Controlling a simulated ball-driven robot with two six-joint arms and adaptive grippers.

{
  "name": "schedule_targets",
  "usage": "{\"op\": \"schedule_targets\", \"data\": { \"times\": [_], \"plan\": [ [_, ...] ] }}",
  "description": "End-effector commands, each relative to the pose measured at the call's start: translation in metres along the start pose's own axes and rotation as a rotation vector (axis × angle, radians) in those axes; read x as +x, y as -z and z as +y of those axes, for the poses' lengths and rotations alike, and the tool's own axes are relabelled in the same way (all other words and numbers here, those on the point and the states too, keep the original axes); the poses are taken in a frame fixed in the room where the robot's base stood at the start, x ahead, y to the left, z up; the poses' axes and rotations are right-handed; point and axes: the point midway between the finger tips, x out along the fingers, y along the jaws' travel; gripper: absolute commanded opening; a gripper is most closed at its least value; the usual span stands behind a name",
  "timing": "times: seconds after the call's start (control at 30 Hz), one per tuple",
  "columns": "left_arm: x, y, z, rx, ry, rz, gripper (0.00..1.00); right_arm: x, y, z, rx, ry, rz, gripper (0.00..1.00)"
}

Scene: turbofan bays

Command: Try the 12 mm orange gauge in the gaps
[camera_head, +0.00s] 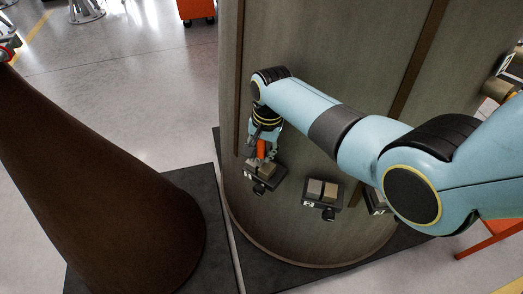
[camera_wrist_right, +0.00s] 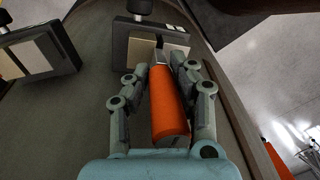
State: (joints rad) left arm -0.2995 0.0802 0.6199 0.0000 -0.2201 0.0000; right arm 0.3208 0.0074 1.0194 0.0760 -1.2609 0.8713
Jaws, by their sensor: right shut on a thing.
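My right gripper (camera_head: 263,150) is shut on the orange gauge (camera_head: 261,149), in front of the leftmost gap fixture (camera_head: 270,180) on the curved grey-brown casing. The wrist view shows the gauge (camera_wrist_right: 168,108) as an orange cylinder between the right gripper's fingers (camera_wrist_right: 157,75), with a thin metal tip pointing at the fixture. The tip overlaps the dark slot between two beige blocks (camera_wrist_right: 142,48). I cannot tell whether it is inside the slot. A middle fixture (camera_head: 322,194) has a brown and a beige block. A third fixture (camera_head: 377,200) is partly hidden by my right arm.
The tall casing (camera_head: 310,80) stands on a dark mat (camera_head: 285,277). A dark brown cone (camera_head: 95,185) stands to the left. Pale open floor (camera_head: 130,90) lies behind it. A neighbouring fixture (camera_wrist_right: 38,55) shows at left in the wrist view.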

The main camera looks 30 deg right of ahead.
Motion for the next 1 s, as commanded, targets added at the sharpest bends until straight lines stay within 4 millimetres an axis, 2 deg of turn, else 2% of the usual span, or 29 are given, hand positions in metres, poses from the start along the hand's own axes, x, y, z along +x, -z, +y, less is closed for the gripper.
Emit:
{"op": "schedule_targets", "data": {
  "times": [0.5, 0.8, 1.0],
  "plan": [
    [-0.036, 0.004, -0.003, 0.0, 0.0, 0.001, 0.4, -0.035, 0.0, -0.004, 0.0, 0.001, 0.001, 0.0],
    [-0.037, 0.004, -0.003, 0.0, 0.0, 0.001, 0.4, -0.055, 0.0, -0.006, 0.0, 0.001, 0.001, 0.0],
    [-0.038, 0.004, -0.003, 0.0, 0.0, 0.001, 0.4, -0.06, 0.0, -0.006, 0.0, 0.001, 0.001, 0.0]
  ]
}}
